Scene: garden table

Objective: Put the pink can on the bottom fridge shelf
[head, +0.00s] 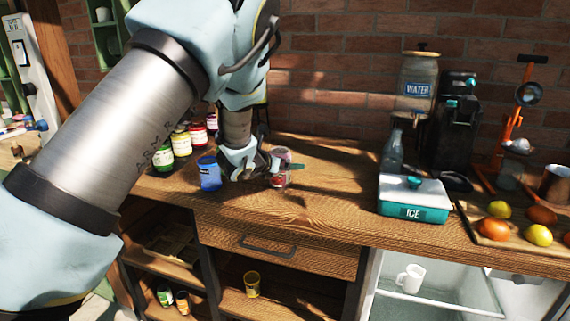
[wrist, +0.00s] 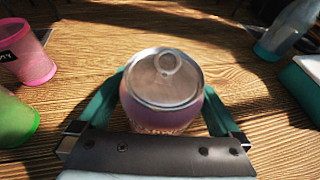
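The pink can (wrist: 162,112) stands upright between my gripper's two teal fingers in the wrist view, its silver top with the pull tab facing the camera. In the head view the can (head: 280,178) shows partly, beside my gripper (head: 279,168) over the wooden counter. One finger is on each side of the can, close to it; I cannot tell whether they press on it. The can's base is hidden. The open fridge (head: 440,300) is below the counter at right, with a white mug (head: 411,278) on a shelf in it. Its bottom is cut off.
A blue cup (head: 209,173) stands left of my gripper. A teal ice box (head: 414,200), a glass bottle (head: 393,150) and fruit on a board (head: 520,245) occupy the counter's right side. The counter between the can and the ice box is clear.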

